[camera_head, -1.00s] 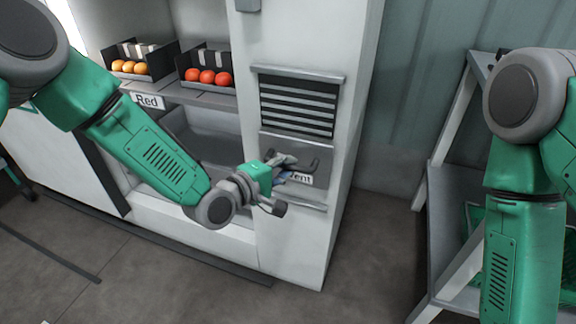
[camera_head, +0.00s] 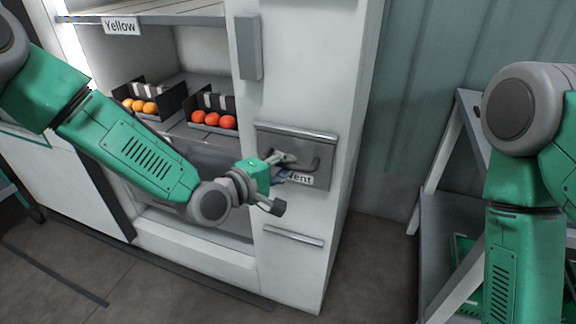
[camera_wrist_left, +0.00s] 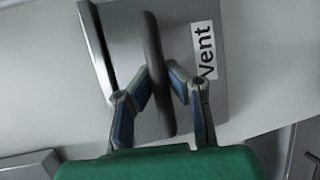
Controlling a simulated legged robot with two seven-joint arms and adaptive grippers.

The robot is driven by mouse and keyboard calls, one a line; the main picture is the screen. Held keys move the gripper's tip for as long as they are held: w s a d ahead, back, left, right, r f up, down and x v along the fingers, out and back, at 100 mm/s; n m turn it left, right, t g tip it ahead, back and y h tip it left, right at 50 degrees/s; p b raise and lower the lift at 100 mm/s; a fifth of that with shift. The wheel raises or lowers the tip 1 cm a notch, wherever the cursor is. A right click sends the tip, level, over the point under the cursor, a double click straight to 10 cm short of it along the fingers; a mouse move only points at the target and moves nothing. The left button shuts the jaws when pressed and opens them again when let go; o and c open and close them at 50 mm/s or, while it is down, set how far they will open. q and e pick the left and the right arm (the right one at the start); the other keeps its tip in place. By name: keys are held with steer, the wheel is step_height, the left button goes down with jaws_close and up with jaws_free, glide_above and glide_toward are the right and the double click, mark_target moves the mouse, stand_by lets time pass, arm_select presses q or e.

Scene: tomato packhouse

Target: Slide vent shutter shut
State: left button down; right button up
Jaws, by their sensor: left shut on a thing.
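The vent shutter (camera_head: 318,146) is a grey plate with a bar handle and a "Vent" label on the white cabinet pillar. It sits directly under the upper rail (camera_head: 297,130), and no louvre slats show. My left gripper (camera_head: 287,165) is at the handle. In the left wrist view the left gripper (camera_wrist_left: 160,82) has its fingers on both sides of the dark handle bar (camera_wrist_left: 153,60), shut on it. The label (camera_wrist_left: 205,50) lies to the right of the bar. My right arm shows at the right edge; its gripper is out of view.
A lower rail (camera_head: 293,236) crosses the pillar below the shutter. Left of it, shelves hold boxes of orange (camera_head: 140,105) and red tomatoes (camera_head: 214,119), with a "Yellow" label (camera_head: 121,26) above. A grey switch box (camera_head: 249,47) is higher up. A rack (camera_head: 440,200) stands at right.

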arm_select(q)
steer(key=shift+r, duration=0.2)
steer(key=c, duration=1.5)
jaws_free()
steer(key=shift+c, duration=0.2)
steer(key=shift+a, duration=0.1)
steer(key=shift+s+a, duration=0.1)
steer(key=v, duration=1.2)
steer(key=shift+f, duration=0.1)
